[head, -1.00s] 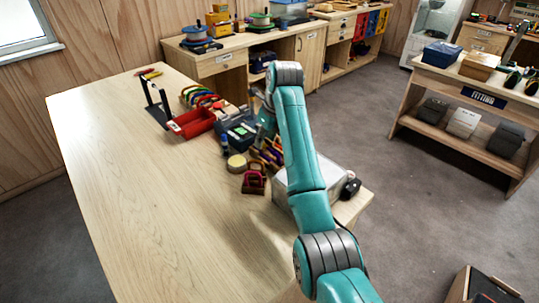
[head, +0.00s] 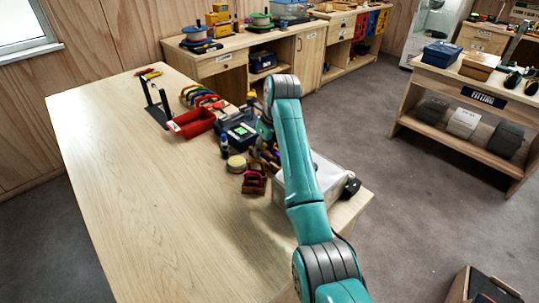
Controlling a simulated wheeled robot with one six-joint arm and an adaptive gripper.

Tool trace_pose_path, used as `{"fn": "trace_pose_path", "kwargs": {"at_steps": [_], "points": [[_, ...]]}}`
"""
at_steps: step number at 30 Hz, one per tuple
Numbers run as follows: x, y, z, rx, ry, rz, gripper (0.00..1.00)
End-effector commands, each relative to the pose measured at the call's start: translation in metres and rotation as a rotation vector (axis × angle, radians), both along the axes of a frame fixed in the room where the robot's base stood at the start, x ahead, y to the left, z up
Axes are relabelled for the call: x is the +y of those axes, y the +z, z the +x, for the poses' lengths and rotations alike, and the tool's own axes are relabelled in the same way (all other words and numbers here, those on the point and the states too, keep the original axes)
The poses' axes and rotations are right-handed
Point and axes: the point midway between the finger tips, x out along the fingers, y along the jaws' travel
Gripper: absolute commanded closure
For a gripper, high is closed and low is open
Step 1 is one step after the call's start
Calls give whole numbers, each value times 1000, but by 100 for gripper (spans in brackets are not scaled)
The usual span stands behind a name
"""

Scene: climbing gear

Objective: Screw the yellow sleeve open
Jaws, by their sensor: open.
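I cannot make out a yellow sleeve for certain. Small yellow and red pieces (head: 149,73) lie at the far end of the long wooden table (head: 150,190). A black stand with two uprights (head: 157,108) is near them. A row of coloured curved pieces (head: 199,96), like carabiners, stands behind a red tray (head: 191,123). My teal arm (head: 299,160) reaches over the table's right side, its wrist (head: 265,128) above the clutter there. My gripper is hidden behind the arm and the gear, so its fingers and anything near them do not show.
Along the table's right edge are a dark box (head: 240,134), a round yellowish tin (head: 236,164), a dark red holder (head: 254,183) and a grey-white box (head: 330,178). The table's left and near parts are clear. A shelf unit (head: 470,143) stands across the floor.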

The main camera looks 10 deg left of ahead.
Motion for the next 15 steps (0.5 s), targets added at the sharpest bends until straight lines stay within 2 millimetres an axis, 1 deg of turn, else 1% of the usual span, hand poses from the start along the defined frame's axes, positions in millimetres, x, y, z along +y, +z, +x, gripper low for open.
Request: {"fn": "trace_pose_path", "kwargs": {"at_steps": [15], "points": [[5,0,-7,0,1,-1,54]]}}
